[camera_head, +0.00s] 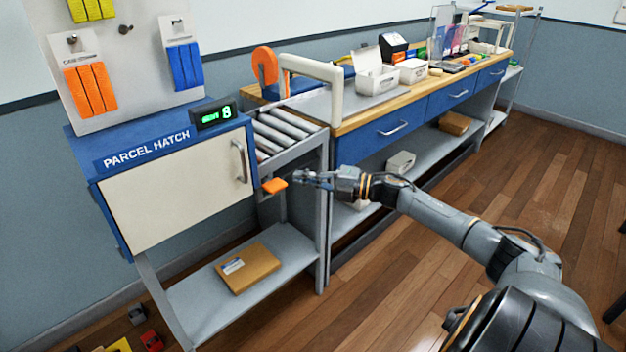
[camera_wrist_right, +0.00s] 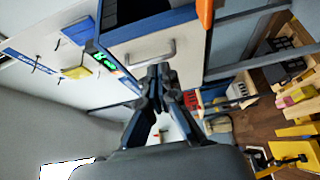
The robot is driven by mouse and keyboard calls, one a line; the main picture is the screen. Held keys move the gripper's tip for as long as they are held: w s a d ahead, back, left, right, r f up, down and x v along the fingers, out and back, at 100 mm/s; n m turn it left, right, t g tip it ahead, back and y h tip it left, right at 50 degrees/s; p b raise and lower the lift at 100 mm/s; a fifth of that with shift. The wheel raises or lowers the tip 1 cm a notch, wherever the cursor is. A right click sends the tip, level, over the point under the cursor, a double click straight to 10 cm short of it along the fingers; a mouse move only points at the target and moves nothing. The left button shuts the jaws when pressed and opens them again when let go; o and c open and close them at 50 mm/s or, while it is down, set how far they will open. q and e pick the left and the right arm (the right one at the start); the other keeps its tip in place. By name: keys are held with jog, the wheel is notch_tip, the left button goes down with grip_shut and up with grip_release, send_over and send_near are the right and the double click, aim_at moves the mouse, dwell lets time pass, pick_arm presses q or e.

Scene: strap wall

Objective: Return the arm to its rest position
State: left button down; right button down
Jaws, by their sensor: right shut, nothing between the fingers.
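My right arm (camera_head: 445,220) reaches in from the lower right in the head view. Its gripper (camera_head: 300,177) is in front of the roller bench, just right of the parcel hatch (camera_head: 175,190). In the right wrist view the gripper's fingertips (camera_wrist_right: 160,72) are together with nothing between them. A small orange piece (camera_head: 274,186) shows just left of the fingertips in the head view; I cannot tell what it is fixed to. The hatch's cream door is shut, with a grey handle (camera_head: 240,160). My left gripper is not in view.
Rollers (camera_head: 285,130) lie behind the gripper, beside a blue-drawered workbench (camera_head: 400,130) with bins. A brown parcel (camera_head: 248,268) lies on the lower shelf. Orange straps (camera_head: 90,90) and blue straps (camera_head: 186,66) hang on the wall panel. The wooden floor (camera_head: 540,180) at right is clear.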

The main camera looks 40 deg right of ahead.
jog(key=shift+v, duration=1.2)
jog(key=s+d+f+m+g+h+p, duration=0.1)
jog(key=s+f+m+h, duration=0.3)
jog(key=f, duration=0.8)
jog(key=s+f+m+g+h+p, duration=0.1)
jog(key=s+f+m+h, duration=0.4)
jog(key=f, duration=0.7)
jog(key=s+d+f+m+g+h+p, duration=0.1)
jog(key=s+f+m, duration=0.35)
jog(key=f, duration=0.75)
jog(key=s+a+f+m+g, duration=0.6)
jog(key=s+a+f, duration=0.6)
jog(key=s+f, duration=0.4)
jog(key=s+a+f+m+g+p, duration=0.1)
jog(key=s+a+f+g, duration=0.1)
jog(key=s+a, duration=0.5)
jog(key=s+a+f+m+g, duration=0.1)
jog(key=s+a+f+g, duration=0.2)
jog(key=s+a, duration=0.5)
jog(key=s+f, duration=0.1)
jog(key=s, duration=0.2)
jog(key=shift+a+y+p, duration=0.2)
jog(key=shift+y+p, duration=0.2)
